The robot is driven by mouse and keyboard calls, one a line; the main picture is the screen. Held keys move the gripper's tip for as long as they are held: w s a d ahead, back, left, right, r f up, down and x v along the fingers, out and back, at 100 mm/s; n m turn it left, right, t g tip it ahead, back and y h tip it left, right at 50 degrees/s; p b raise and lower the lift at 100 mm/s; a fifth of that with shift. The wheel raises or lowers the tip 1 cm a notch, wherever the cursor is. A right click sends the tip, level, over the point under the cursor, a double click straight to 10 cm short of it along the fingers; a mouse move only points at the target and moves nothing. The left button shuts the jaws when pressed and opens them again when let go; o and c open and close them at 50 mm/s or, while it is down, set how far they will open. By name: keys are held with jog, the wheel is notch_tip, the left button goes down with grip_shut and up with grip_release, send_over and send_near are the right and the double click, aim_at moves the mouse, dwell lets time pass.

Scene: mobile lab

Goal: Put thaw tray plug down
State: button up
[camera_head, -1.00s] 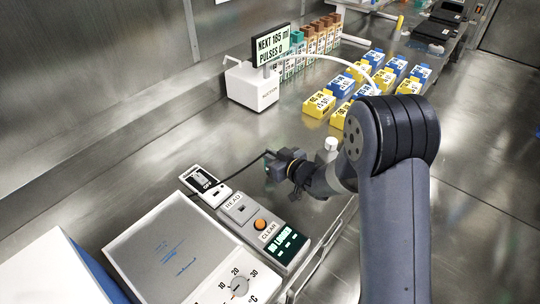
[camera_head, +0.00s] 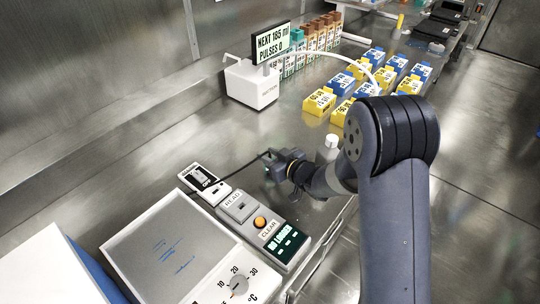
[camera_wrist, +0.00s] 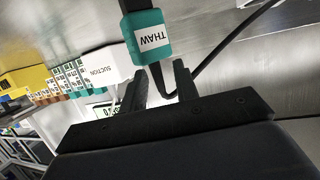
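A bit of teal also shows at the gripper in the head view. The cable (camera_head: 240,167) runs from there to the left. I cannot tell whether the plug touches the bench. The grey-plated tray with a °C dial (camera_head: 165,250) is at the lower left.
A white switch box (camera_head: 204,184) and the READ/CLEAR unit (camera_head: 262,226) stand left of and below the gripper. A white SUCTION unit (camera_head: 251,85) with a display stands behind. Yellow and blue boxes (camera_head: 320,101) are farther right.

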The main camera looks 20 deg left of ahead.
jog(key=shift+r+p, duration=0.55)
jog(key=shift+s+d+r, duration=0.1)
jog(key=shift+d+r, duration=0.15)
jog(key=v, duration=1.1)
jog(key=shift+s+d+b, duration=0.15)
jog(key=shift+b, duration=0.3)
jog(key=shift+f, duration=0.1)
jog(key=x, duration=1.2)
jog(key=shift+f, duration=0.6)
jog(key=shift+r, duration=0.4)
